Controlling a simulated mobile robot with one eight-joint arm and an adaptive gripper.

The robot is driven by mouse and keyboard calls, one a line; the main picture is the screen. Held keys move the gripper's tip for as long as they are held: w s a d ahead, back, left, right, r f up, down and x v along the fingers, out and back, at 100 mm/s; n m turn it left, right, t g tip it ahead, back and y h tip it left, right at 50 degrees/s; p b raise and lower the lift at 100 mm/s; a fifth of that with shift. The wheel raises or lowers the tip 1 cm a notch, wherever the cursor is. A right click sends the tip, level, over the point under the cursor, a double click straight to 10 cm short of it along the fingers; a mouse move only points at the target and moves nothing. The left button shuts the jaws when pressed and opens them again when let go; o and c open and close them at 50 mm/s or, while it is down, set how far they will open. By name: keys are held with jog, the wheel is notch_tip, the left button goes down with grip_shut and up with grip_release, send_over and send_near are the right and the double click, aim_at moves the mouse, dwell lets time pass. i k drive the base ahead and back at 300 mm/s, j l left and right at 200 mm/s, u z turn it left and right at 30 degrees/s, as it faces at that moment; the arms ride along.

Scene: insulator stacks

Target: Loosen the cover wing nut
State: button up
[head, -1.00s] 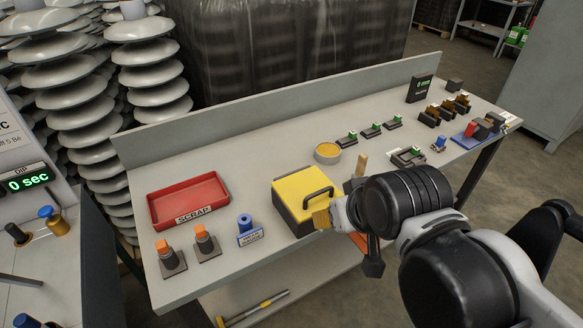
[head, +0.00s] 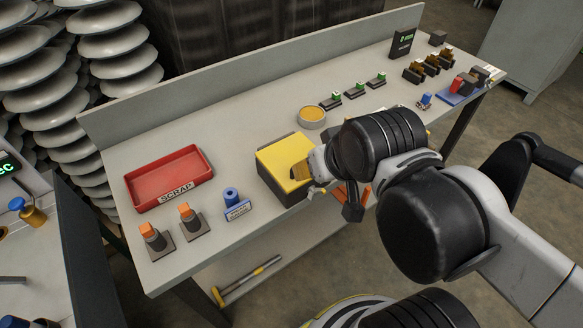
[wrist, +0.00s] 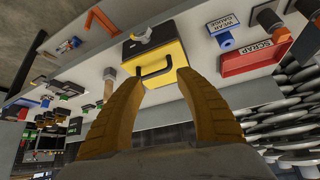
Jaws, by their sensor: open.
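A yellow cover (head: 283,158) tops a black box on the bench, and it also shows in the wrist view (wrist: 172,52). A black handle (wrist: 156,68) stands on the cover's edge nearest my fingers in the wrist view. A small grey winged part (wrist: 142,34), which looks like the wing nut, sits at the box's far side there. My gripper (head: 301,171) is at the cover's right part and hides the handle. In the wrist view my gripper (wrist: 160,80) is open and empty, its yellow fingers spread short of the handle.
A red scrap tray (head: 168,178), orange-topped posts (head: 187,212) and a blue wear gauge (head: 233,199) stand left of the box. A round tin (head: 312,117) and green-topped clamps (head: 354,89) stand behind and right. The bench between tray and box is clear.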

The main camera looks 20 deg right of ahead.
aim_at(312, 191)
jog(key=k+z, duration=0.1)
jog(key=k, duration=1.55)
